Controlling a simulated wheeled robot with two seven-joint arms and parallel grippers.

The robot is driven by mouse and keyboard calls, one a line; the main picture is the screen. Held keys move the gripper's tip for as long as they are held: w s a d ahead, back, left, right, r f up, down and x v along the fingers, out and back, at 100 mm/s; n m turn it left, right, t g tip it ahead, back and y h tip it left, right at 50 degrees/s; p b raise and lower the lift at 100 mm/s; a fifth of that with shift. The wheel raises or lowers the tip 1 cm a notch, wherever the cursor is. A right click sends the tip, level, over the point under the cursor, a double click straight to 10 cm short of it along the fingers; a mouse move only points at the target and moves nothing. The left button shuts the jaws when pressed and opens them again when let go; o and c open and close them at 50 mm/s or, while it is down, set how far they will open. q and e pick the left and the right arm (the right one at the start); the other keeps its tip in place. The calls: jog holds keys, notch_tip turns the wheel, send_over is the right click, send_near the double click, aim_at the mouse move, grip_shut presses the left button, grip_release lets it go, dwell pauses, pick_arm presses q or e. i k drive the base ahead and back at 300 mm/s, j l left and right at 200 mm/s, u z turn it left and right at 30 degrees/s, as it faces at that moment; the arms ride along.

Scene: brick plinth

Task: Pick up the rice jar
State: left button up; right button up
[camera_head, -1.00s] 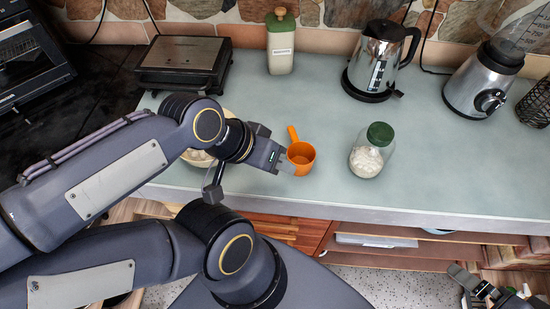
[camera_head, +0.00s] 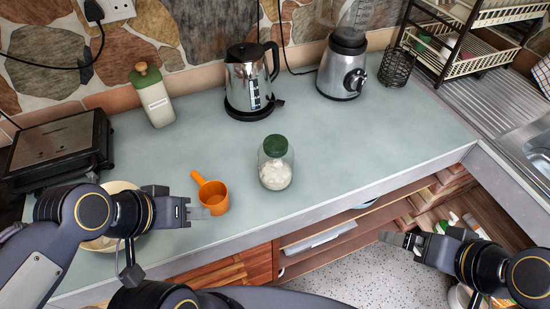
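The rice jar is most likely the clear glass jar (camera_head: 275,173) with a dark green lid and white contents. It stands upright on the pale green counter (camera_head: 330,140), right of the orange cup. My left gripper (camera_head: 202,213) is over the front left of the counter, close to the orange cup and well left of the jar. Its fingers are seen edge-on, so their opening is unclear. My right gripper (camera_head: 390,238) is beyond the counter's front edge, right of and below the jar. Its opening is also unclear. Neither gripper touches the jar.
An orange cup with a handle (camera_head: 213,198) lies between my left gripper and the jar. A pale bowl (camera_head: 118,187) is partly behind my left arm. A labelled canister (camera_head: 155,101), kettle (camera_head: 250,88), blender (camera_head: 342,72) and grill (camera_head: 60,150) stand behind. Counter around the jar is clear.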

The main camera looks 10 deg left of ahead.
aim_at(276, 174)
jog(key=i+l+u, duration=0.15)
jog(key=l, duration=0.2)
jog(key=i+l+u, duration=0.1)
jog(key=l, duration=0.3)
jog(key=u, duration=1.35)
jog(key=i+l, duration=0.05)
